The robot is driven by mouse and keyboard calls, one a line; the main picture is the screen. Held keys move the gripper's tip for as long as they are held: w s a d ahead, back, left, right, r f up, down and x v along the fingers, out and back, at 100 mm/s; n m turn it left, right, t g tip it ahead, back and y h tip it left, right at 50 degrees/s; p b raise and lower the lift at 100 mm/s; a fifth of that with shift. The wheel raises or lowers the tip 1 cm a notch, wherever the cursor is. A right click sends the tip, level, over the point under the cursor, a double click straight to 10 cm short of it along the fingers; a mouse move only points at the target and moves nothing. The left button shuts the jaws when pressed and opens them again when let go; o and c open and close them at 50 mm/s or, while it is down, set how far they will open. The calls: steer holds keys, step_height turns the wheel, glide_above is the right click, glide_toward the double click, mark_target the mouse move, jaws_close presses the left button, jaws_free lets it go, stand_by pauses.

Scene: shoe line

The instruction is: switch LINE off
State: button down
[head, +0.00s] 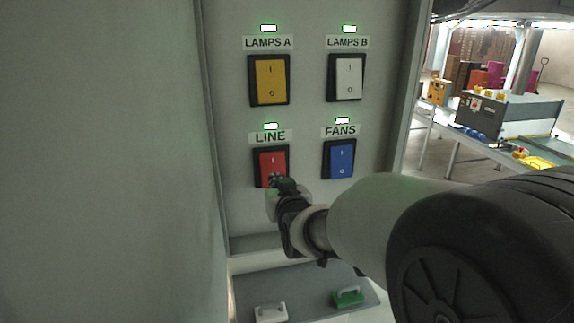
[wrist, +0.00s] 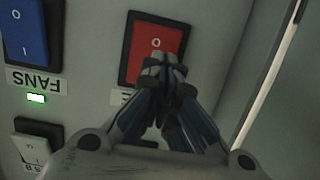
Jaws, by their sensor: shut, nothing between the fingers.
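The red LINE rocker switch (head: 270,162) sits in a black frame at the lower left of the panel's switches. The lamp above it (head: 270,126) is lit green. My gripper (head: 275,183) is shut and empty, with its fingertips in front of the lower part of the switch, by the O mark. In the wrist view, which is upside down, the red switch (wrist: 158,45) shows at the top with its O visible. The shut fingertips (wrist: 165,68) cover its middle and the I mark. I cannot tell whether the fingertips touch it.
Right of it is the blue FANS switch (head: 341,159). Above are the yellow LAMPS A switch (head: 271,80) and white LAMPS B switch (head: 346,78); their lamps are lit green. A white handled block (head: 270,313) and a green one (head: 347,297) lie on a ledge below.

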mark_target(273, 169)
steer(key=p+x, duration=0.1)
steer(key=x, duration=0.4)
steer(key=shift+w+a, duration=0.1)
steer(key=shift+w, duration=0.15)
steer(key=shift+f+b, duration=0.35)
steer(key=shift+b, duration=0.65)
steer(key=shift+r+t+b, duration=0.1)
steer(key=shift+t+b, duration=0.2)
steer(key=shift+b, duration=0.1)
